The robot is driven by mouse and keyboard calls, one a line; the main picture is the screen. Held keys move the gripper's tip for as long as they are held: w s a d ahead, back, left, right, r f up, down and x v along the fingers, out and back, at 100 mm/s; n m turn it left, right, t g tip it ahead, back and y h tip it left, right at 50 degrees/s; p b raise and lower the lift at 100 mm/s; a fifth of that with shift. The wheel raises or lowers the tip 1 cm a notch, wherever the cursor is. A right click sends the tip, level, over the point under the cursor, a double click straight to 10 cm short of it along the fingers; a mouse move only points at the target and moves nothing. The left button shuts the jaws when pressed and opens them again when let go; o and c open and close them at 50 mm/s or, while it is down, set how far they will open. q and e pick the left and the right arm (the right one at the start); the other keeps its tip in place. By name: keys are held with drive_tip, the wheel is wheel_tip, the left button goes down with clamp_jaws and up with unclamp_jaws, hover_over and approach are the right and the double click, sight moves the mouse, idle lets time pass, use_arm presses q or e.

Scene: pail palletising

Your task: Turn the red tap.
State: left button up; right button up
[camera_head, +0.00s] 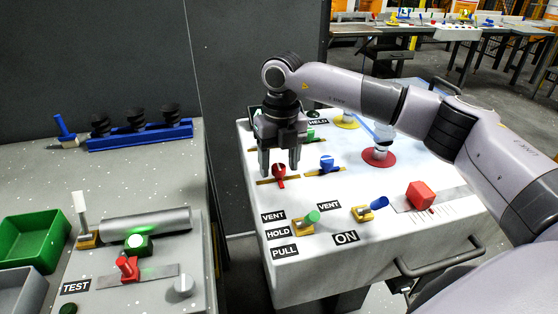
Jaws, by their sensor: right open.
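The red tap (279,178) sits on a tan strip on the white panel box, near its left edge. My right gripper (280,164) points down just over it, its two fingers apart, one on each side of the tap in the picture. I cannot tell whether either finger touches it. Another red handle (127,268) stands on the grey table at left. My left gripper is not in view.
On the white panel (380,265) are a blue tap (326,163), a green handle (312,217), a blue handle (378,203), a red block (421,195) and a red disc (372,159). A green bin (35,240) stands at left.

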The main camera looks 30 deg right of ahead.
sight(280, 166)
wheel_tip(280, 166, up, 6)
drive_tip(key=shift+d+r, duration=0.1)
drive_tip(key=shift+r, duration=0.5)
